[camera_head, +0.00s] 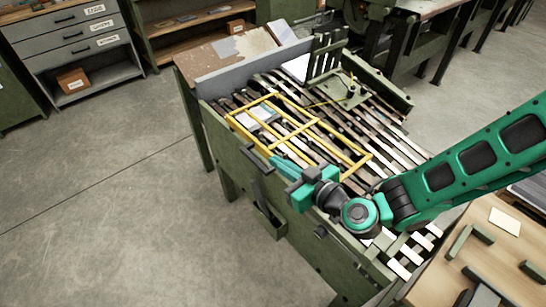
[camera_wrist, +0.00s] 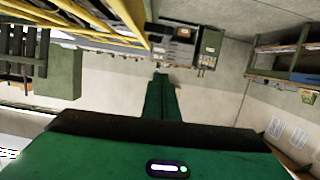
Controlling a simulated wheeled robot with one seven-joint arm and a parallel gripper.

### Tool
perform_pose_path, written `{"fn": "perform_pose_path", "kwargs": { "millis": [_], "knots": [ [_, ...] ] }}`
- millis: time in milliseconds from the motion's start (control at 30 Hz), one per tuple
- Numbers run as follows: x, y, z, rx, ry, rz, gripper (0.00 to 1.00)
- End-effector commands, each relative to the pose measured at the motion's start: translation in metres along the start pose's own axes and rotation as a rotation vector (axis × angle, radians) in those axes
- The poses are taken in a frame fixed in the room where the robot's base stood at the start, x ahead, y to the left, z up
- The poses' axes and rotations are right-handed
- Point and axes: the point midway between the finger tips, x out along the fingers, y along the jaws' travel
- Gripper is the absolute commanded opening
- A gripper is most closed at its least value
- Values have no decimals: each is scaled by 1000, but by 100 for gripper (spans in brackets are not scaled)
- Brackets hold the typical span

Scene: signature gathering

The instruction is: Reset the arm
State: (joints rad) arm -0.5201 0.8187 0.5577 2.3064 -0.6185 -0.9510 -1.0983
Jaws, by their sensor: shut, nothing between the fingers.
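My gripper (camera_head: 277,161) is at the end of my green arm in the head view, reaching left over the near side of a slatted table. Its green fingers are shut with nothing between them. They also show in the wrist view (camera_wrist: 161,82), pressed together and pointing away over open floor. My arm comes in from the right edge of the head view and is bent low at the wrist, beside a yellow frame (camera_head: 283,103) on the slats.
The slatted table (camera_head: 232,150) has a green side wall and a small box-like part on its near face. A wooden-topped bench (camera_head: 460,262) with dark green pieces stands at lower right. Grey drawers (camera_head: 72,38) stand at far left. The floor at left is clear.

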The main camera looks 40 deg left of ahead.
Motion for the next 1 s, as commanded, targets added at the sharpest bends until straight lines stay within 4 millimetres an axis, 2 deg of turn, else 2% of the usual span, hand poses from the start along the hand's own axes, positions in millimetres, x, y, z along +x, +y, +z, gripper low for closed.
{"fn": "perform_pose_path", "kwargs": {
  "millis": [133, 400, 467, 567, 667, 767, 867, 1000],
  "knots": [
    [-11, 1, 0, 1, 1, 1, 0],
    [-15, 3, -1, -1, 0, 3, 0],
    [-18, 8, 0, -7, -9, 3, 0],
    [-30, 26, 4, -23, -50, 4, 0],
    [-53, 57, 13, -40, -133, 11, 0],
    [-88, 95, 27, -38, -245, 36, 0],
    [-131, 134, 41, -14, -365, 84, 0],
    [-205, 183, 59, 58, -535, 182, 0]
  ]
}}
